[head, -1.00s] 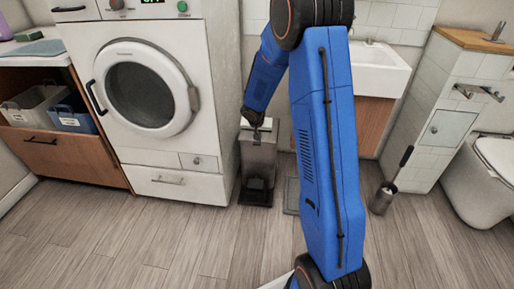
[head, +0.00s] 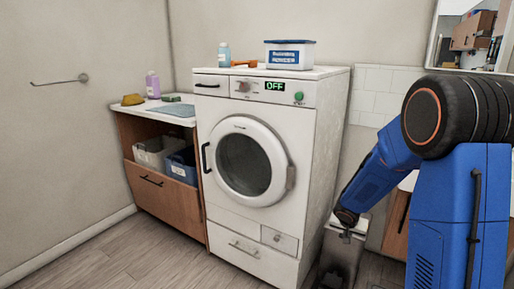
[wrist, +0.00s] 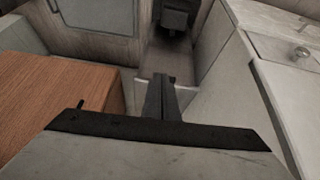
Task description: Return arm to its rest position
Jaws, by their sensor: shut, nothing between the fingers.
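My blue and black arm comes in from the right side of the head view and reaches down to the left. My gripper (head: 346,236) is at its low end, just over the top of a grey bin (head: 343,252). In the head view it is small, and I cannot tell whether it touches the bin. In the wrist view my gripper (wrist: 160,95) shows as two dark fingers side by side, shut, with nothing between them. A pale grey panel with a black edge (wrist: 160,135) fills the bottom of that view.
The white washing machine (head: 265,105), its door shut and display reading OFF, stands left of the bin. A wooden cabinet (head: 160,200) with baskets is further left. A wooden surface (wrist: 60,95) and a white front with a knob (wrist: 290,75) flank the fingers closely. Floor is clear at front left.

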